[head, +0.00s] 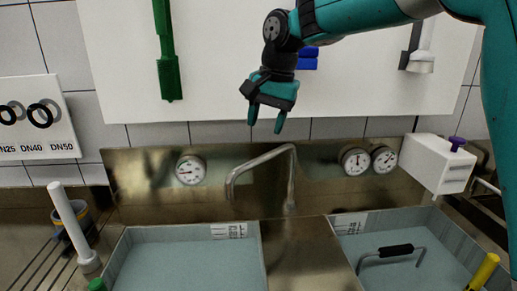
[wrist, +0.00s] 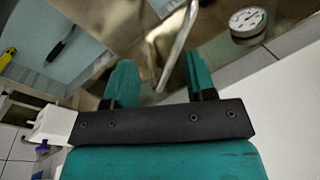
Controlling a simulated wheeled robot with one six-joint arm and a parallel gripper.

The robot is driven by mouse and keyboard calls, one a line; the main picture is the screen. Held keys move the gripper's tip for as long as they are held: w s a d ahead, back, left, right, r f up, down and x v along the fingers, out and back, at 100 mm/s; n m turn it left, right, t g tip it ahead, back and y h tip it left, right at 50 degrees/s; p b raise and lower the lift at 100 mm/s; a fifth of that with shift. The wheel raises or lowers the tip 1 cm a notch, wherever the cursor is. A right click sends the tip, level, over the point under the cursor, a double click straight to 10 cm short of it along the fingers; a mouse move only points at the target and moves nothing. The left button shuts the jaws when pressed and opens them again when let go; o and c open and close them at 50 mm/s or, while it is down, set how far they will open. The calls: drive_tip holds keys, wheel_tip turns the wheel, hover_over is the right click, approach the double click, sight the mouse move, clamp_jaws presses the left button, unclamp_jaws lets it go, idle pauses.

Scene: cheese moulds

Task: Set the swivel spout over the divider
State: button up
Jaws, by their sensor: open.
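The swivel spout (head: 262,158) is a bent grey metal pipe rising from the steel behind the basins. Its arm reaches left and its tip turns down toward the back right of the left basin (head: 190,265). The divider (head: 302,250) is the brownish steel strip between the two basins. My gripper (head: 266,126) is open and empty, pointing down above the spout's bend, apart from it. In the wrist view the spout (wrist: 178,48) shows beyond and between the two teal fingers of my gripper (wrist: 160,82).
The right basin (head: 352,235) holds a black-handled tool (head: 396,250). Gauges (head: 191,170) sit on the steel backsplash. A white box with a purple knob (head: 440,165) stands at the right. A white tube (head: 70,225) stands at the left. The space around my gripper is clear.

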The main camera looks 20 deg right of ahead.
drive_tip(key=w+d+r+m+p, duration=0.1)
drive_tip(key=w+d+r+m, duration=0.1)
drive_tip(key=w+m, duration=0.45)
drive_tip(key=n+p, duration=0.1)
drive_tip(key=p, duration=0.3)
approach(256, 159)
drive_tip(key=shift+h, duration=0.4)
drive_tip(key=f, duration=0.3)
drive_tip(key=w+f, duration=0.1)
drive_tip(key=f, duration=0.2)
drive_tip(key=a+f, duration=0.1)
drive_tip(key=f, duration=0.2)
drive_tip(key=shift+w+a+f, duration=0.15)
drive_tip(key=shift+w+f, duration=0.05)
drive_tip(key=shift+f, duration=0.05)
drive_tip(key=shift+c, duration=0.2)
clamp_jaws()
